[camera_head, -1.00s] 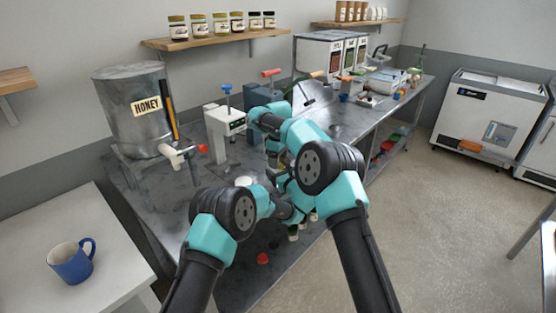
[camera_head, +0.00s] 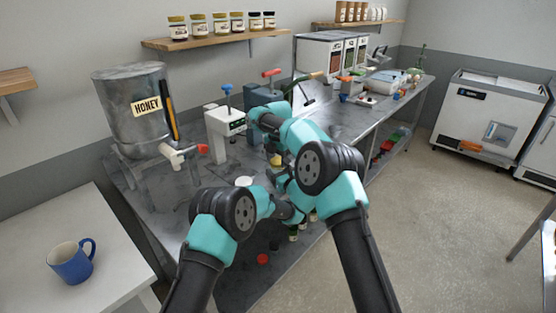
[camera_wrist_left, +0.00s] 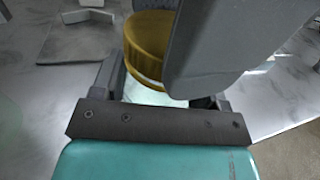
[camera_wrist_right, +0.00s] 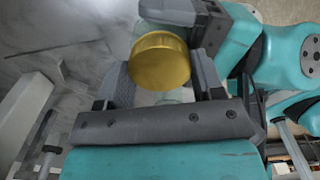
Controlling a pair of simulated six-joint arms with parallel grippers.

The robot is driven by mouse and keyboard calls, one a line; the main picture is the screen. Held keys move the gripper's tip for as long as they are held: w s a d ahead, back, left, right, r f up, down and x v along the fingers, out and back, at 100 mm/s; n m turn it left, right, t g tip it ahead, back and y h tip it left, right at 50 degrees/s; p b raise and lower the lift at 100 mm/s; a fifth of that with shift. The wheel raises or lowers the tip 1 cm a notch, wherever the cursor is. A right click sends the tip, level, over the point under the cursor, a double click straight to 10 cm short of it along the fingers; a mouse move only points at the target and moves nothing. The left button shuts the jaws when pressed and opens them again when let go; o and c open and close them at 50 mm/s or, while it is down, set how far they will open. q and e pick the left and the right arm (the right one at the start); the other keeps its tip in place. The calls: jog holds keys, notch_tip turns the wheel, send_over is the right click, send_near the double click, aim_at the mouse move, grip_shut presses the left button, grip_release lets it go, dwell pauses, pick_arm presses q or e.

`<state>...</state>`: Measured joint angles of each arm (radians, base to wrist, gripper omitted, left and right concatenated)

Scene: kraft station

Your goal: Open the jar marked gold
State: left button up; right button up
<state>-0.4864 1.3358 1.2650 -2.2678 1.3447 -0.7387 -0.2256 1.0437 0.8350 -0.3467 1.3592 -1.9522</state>
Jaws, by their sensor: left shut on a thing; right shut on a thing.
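The jar has a gold lid (camera_wrist_left: 146,42) and a clear glass body (camera_wrist_left: 145,93), seen in the left wrist view. In the head view a bit of the gold lid (camera_head: 276,160) shows between my arms. My left gripper (camera_wrist_left: 163,85) appears shut on the glass body below the lid. My right gripper (camera_wrist_right: 162,80) is shut with its fingers on either side of the gold lid, which also shows from above in the right wrist view (camera_wrist_right: 160,61). A grey finger covers part of the lid in the left wrist view. I cannot tell whether the lid is loose.
A honey tank (camera_head: 130,120) with a tap and a white press-like device (camera_head: 222,121) stand behind on the metal bench. A blue mug (camera_head: 70,262) stands on the left table. My arms hide the bench middle.

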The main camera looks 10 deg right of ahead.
jog(key=n, duration=0.4)
jog(key=shift+r, duration=0.8)
dwell(0.5)
jog(key=shift+r, duration=0.3)
jog(key=shift+r, duration=0.15)
jog(key=shift+r, duration=1.9)
pick_arm(q)
jog(key=o, duration=1.8)
